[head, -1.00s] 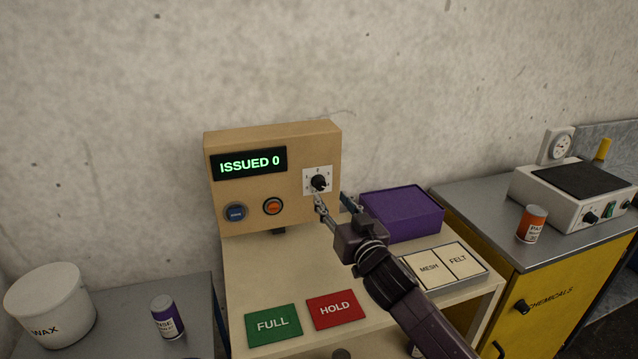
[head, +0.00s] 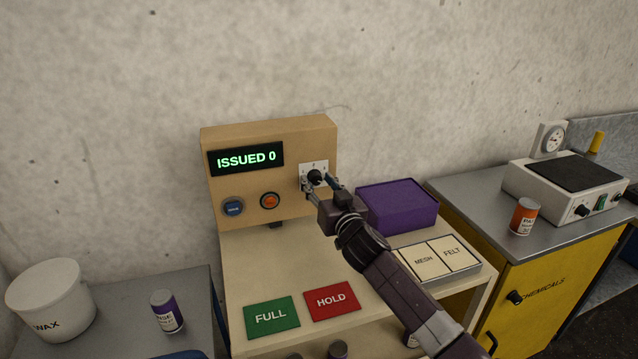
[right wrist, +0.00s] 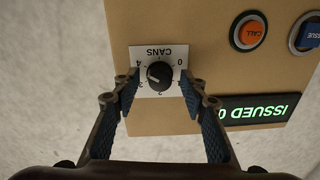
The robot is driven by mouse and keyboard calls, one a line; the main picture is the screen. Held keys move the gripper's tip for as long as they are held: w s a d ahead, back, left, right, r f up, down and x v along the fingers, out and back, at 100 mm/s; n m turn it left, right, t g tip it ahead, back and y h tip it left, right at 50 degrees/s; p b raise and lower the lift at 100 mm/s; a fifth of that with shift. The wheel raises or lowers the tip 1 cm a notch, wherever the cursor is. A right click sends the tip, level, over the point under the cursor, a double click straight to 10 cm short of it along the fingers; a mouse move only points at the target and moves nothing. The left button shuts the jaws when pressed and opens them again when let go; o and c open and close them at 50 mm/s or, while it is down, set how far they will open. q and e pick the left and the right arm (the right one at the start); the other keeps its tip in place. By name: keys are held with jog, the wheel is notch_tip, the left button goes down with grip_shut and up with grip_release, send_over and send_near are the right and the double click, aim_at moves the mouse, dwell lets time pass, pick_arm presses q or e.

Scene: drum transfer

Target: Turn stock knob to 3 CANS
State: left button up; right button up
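The stock knob (head: 315,176) is a small black knob on a white dial plate at the right of the tan box's front. In the right wrist view the knob (right wrist: 160,75) shows upside down, with the word CANS and numbers around it. A pale mark on the knob seems to point toward the picture's left; the exact number is hard to read. My right gripper (head: 319,184) is at the dial. Its fingers (right wrist: 160,92) are apart, one on each side of the knob, with gaps visible. My left gripper is out of view.
The tan box (head: 222,190) has a display reading ISSUED 0 (head: 246,159), a blue button (head: 233,207) and an orange button (head: 270,201). A purple box (head: 398,206) stands just right of my gripper. Green FULL (head: 271,318) and red HOLD (head: 332,301) plates lie in front.

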jog(key=c, duration=0.5)
grip_shut()
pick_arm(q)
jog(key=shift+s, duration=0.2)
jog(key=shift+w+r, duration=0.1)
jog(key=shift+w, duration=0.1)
pick_arm(e)
jog(key=shift+n, duration=0.3)
jog(key=n+p, duration=0.1)
jog(key=n, duration=0.2)
jog(key=shift+n, duration=0.3)
jog(key=n, duration=0.3)
jog(key=shift+n+p, duration=0.3)
jog(key=shift+p, duration=0.05)
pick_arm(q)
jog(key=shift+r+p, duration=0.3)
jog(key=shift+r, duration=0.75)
pick_arm(e)
jog(key=shift+n, duration=1.8)
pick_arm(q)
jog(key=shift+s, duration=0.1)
